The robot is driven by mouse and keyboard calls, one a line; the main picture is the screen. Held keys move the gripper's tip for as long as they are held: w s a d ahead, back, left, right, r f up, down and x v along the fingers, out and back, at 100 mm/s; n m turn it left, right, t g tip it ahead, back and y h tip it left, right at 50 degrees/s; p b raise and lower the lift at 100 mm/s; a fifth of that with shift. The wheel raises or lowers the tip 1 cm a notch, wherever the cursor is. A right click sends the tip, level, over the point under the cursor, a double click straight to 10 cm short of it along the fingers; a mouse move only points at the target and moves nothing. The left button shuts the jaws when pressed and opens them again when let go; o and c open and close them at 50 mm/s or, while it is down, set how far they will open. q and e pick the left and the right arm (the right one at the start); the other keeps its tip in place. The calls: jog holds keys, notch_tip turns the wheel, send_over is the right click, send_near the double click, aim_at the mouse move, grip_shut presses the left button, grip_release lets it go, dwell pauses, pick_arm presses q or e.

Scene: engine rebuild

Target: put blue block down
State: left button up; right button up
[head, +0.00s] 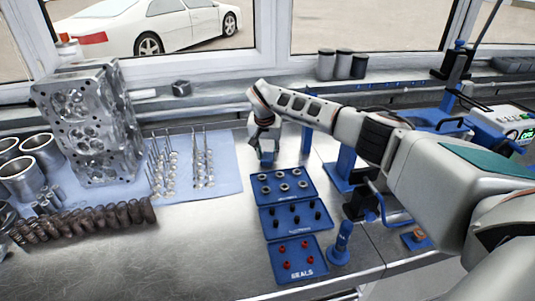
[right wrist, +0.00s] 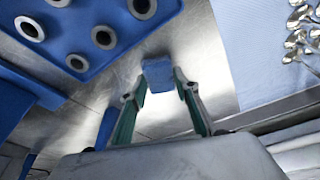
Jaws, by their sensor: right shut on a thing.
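The blue block (right wrist: 158,76) is between the two fingertips of my right gripper (right wrist: 160,88) in the right wrist view. The fingers have green inner sides and are shut on it. In the head view my right gripper (head: 267,152) points down just behind the blue tray with metal rings (head: 268,200). The block is mostly hidden there by the gripper. The bare metal bench lies beneath the block, and I cannot tell whether the block touches it. My left gripper is not in view.
A light blue mat (head: 225,160) with several valves (head: 200,168) lies left of the gripper. Trays with black parts (head: 275,219) and red seals (head: 283,274) lie in front. A blue stand (head: 347,165) rises to the right. A cylinder head (head: 90,120) stands at the left.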

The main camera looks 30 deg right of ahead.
jog(key=shift+f, duration=0.1)
jog(key=o, duration=1)
jog(key=b+v, duration=0.1)
jog(key=v, duration=1.1)
